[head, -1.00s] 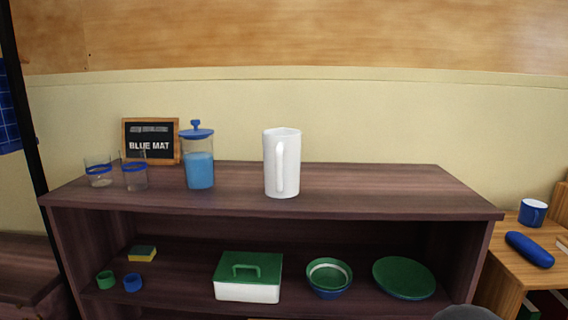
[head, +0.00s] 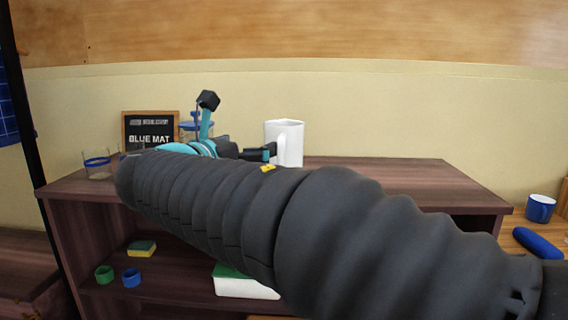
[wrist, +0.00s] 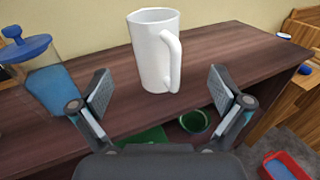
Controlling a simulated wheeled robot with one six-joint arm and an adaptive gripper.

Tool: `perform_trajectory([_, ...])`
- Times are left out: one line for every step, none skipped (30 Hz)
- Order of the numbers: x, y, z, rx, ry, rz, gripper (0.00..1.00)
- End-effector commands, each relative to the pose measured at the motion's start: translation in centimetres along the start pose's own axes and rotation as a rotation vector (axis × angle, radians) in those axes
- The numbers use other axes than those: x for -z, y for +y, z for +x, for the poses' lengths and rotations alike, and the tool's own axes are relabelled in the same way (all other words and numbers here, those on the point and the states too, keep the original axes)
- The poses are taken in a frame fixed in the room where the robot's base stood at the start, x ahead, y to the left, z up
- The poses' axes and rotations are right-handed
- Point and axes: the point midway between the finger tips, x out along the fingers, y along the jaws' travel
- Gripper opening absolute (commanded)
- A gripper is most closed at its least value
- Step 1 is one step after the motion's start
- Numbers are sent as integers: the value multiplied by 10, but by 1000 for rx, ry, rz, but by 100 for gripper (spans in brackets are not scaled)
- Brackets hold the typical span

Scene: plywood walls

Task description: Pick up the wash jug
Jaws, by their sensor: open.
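The wash jug is a tall white jug (head: 289,142) standing upright on top of the dark wooden shelf unit (head: 410,180). In the wrist view the white jug (wrist: 152,58) stands ahead of my gripper, with its handle facing right and toward me. My gripper (wrist: 158,88) is open and empty, its two fingers spread left and right of the jug's line, apart from it. In the head view my gripper (head: 268,152) is beside the jug's left side, and my arm hides the jug's base and much of the shelf.
A jar of blue liquid with a blue lid (wrist: 42,68) stands left of the jug, close to my left finger. Clear blue-banded glasses (head: 98,167) and a "BLUE MAT" sign (head: 150,131) are further left. The shelf top right of the jug is clear. A blue mug (head: 540,208) is far right.

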Motion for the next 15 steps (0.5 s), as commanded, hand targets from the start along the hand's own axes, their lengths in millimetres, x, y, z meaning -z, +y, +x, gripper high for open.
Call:
perform_trajectory([-2, 6, -2, -7, -15, -17, 100])
perform_trajectory([-4, 8, -1, -9, -22, -24, 100])
perform_trajectory([-5, 9, 2, -9, -27, -30, 100])
perform_trajectory([-5, 9, 6, -8, -28, -32, 100])
perform_trajectory([-6, 9, 10, -7, -29, -33, 100])
perform_trajectory([-6, 9, 17, -8, -28, -32, 100])
perform_trajectory([-6, 8, 23, -6, -28, -31, 100])
perform_trajectory([-6, 8, 28, -6, -28, -31, 100])
perform_trajectory([-6, 9, 36, -6, -27, -31, 100])
perform_trajectory([-6, 9, 42, -6, -27, -31, 100])
perform_trajectory([-6, 9, 47, -7, -26, -31, 100])
perform_trajectory([-6, 9, 54, -6, -26, -31, 100])
perform_trajectory([-6, 9, 59, -7, -26, -30, 100])
perform_trajectory([-7, 9, 63, -8, -26, -30, 100])
perform_trajectory([-7, 9, 69, -7, -26, -30, 100])
